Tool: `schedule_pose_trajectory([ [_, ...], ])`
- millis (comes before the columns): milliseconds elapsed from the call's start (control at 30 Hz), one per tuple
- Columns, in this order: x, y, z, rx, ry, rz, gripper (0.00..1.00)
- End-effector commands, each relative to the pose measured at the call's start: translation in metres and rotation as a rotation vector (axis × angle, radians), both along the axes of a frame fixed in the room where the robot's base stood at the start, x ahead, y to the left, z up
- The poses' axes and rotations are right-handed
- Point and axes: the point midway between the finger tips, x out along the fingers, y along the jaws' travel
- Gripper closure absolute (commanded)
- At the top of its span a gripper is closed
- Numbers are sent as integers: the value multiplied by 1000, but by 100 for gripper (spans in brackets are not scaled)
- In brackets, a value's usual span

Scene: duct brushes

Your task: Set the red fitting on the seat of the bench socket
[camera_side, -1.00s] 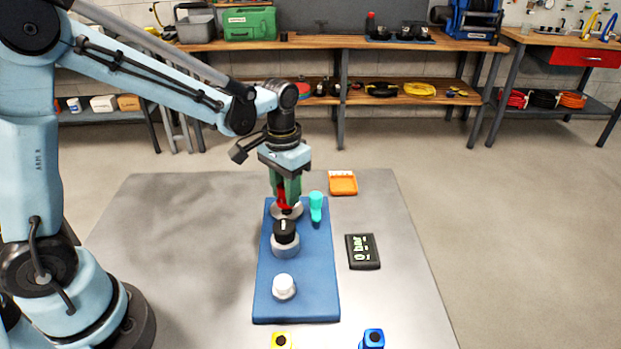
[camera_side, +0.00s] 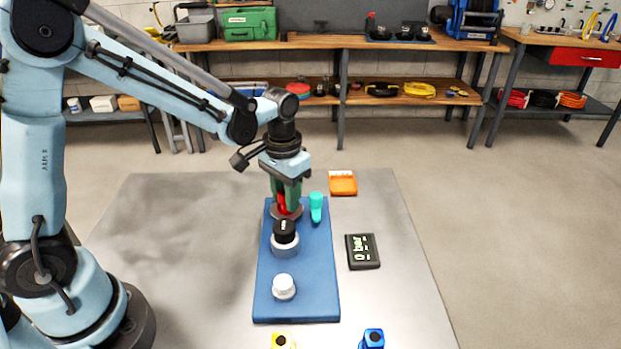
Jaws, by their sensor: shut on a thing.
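My gripper (camera_side: 284,205) points down over the far end of the blue mat or board (camera_side: 265,290). It is shut on the red fitting (camera_side: 282,203), which shows between its green fingers. The fitting is at or just above a round metal disc-like piece (camera_side: 288,214) at the board's far end, which may be the bench socket. I cannot tell whether the fitting touches it, since the fingers hide part of both.
On the board stand a black-topped knob (camera_side: 284,230), a white cap (camera_side: 284,287) and, close right of my gripper, a teal piece (camera_side: 316,205). Yellow (camera_side: 282,341) and blue (camera_side: 372,339) pieces sit in front.

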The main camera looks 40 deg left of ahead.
Motion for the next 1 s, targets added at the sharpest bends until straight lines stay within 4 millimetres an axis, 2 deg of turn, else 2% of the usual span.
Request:
schedule_pose_trajectory([
  [367,0,0,-7,0,0,0,100],
  [400,0,0,-7,0,0,0,63],
  [567,0,0,-7,0,0,0,39],
  [867,0,0,-6,0,0,0,39],
  [1000,0,0,3,0,0,0,39],
])
